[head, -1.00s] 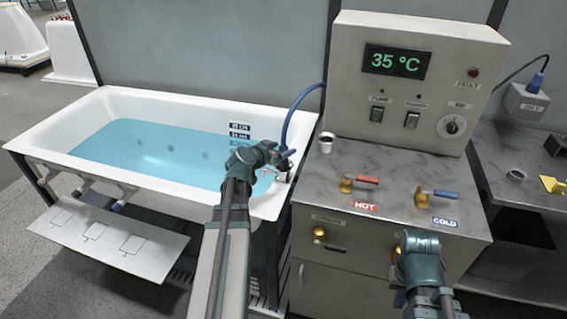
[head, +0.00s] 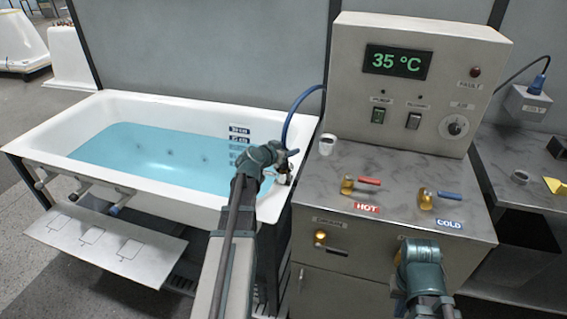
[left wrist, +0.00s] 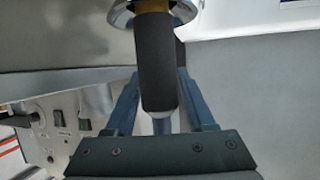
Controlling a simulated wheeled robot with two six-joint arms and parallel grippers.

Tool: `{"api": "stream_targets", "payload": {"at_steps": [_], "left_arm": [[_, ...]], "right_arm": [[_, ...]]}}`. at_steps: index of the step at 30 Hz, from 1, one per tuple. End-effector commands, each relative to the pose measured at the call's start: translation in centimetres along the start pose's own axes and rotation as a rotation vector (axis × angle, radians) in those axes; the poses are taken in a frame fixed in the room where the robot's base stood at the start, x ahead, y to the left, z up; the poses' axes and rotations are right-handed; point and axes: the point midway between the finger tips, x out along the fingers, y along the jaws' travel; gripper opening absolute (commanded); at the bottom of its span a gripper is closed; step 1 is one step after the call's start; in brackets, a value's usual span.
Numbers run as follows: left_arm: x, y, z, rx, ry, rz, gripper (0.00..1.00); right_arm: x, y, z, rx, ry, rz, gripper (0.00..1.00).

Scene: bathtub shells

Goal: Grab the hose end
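The blue hose (head: 291,117) arches from the console's left side down to the tub's near right rim. Its end shows in the left wrist view as a dark cylindrical sleeve (left wrist: 157,65) below a shiny metal collar, with a grey-blue part beneath it. My left gripper (head: 284,158) is at the tub rim by the hose end. In the left wrist view its two fingers (left wrist: 158,95) are spread on either side of the sleeve; I cannot tell whether they touch it. My right gripper (head: 422,262) is in front of the cabinet, its fingertips hidden.
The white tub (head: 190,105) holds blue water. The console (head: 420,90) reads 35 °C. A white cup (head: 327,144), the red hot lever (head: 365,182) and the blue cold lever (head: 440,196) are on the grey countertop (head: 340,172).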

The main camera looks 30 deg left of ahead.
Motion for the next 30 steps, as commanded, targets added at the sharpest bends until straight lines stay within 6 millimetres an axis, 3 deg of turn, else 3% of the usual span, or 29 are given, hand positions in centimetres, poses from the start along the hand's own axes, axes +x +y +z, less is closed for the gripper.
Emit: {"api": "stream_targets", "payload": {"at_steps": [1, 6, 9, 22, 30], "left_arm": [[0.0, 0.0, 0.0, 0.000, 0.000, 0.000, 0.44], [0.0, 0.0, 0.0, 0.000, 0.000, 0.000, 0.13], [0.0, 0.0, 0.0, 0.000, 0.000, 0.000, 0.00], [-0.1, 0.0, -0.2, 0.000, 0.000, 0.000, 0.00], [-1.0, 0.0, -2.4, 0.000, 0.000, 0.000, 0.00]], "right_arm": [[0.0, 0.0, 0.0, 0.000, 0.000, 0.000, 0.00], [0.0, 0.0, 0.0, 0.000, 0.000, 0.000, 0.00], [0.0, 0.0, 0.0, 0.000, 0.000, 0.000, 0.00], [-0.3, 0.0, 0.0, 0.000, 0.000, 0.000, 0.00], [-2.6, 0.2, 0.1, 0.000, 0.000, 0.000, 0.00]]}}
